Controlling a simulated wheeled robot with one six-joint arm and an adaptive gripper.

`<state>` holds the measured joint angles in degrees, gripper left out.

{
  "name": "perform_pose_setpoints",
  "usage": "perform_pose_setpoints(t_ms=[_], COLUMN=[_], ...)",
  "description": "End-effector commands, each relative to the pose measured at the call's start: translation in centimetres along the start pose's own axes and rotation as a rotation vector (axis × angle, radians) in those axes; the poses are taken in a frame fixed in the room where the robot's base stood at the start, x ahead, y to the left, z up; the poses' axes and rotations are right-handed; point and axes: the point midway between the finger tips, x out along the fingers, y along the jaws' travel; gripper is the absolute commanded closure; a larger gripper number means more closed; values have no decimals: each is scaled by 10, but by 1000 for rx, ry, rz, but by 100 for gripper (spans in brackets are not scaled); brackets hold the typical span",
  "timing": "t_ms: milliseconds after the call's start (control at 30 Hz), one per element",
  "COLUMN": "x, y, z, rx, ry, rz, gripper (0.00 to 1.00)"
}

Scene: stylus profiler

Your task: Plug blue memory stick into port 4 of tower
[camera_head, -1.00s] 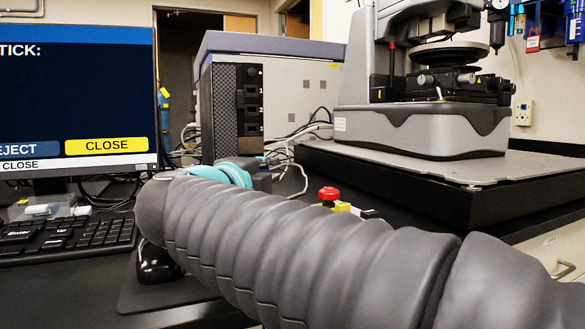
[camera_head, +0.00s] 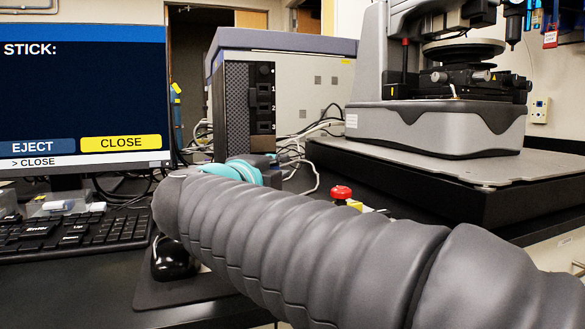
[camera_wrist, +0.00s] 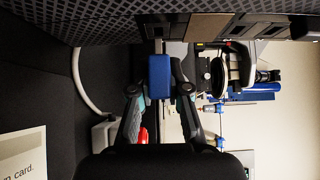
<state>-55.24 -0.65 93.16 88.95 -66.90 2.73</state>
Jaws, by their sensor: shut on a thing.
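The blue memory stick (camera_wrist: 160,76) is held between the fingertips of my gripper (camera_wrist: 160,88) in the wrist view. Its metal plug (camera_wrist: 158,40) points up in the picture, towards the front of the tower (camera_wrist: 100,10). I cannot tell whether the plug touches the tower or sits in a port. In the head view the tower (camera_head: 236,105) stands behind my arm, with ports labelled 1, 2 and 3 (camera_head: 264,107) showing. Port 4 is not visible there; my arm covers the lower front.
A monitor (camera_head: 80,85) shows EJECT and CLOSE buttons. A keyboard (camera_head: 70,235) and black mouse (camera_head: 172,260) lie in front. A red button (camera_head: 341,192) and white cables (camera_head: 305,165) are near the tower. The profiler (camera_head: 435,125) stands at right.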

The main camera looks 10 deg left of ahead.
Motion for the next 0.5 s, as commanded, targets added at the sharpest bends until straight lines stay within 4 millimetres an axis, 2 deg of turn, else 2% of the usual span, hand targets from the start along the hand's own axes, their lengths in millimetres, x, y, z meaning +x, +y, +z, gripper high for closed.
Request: perform_pose_setpoints(t_ms=[500], x=[4], y=[-1], z=[4], rx=[0], ry=[0], rz=[0], gripper=[100])
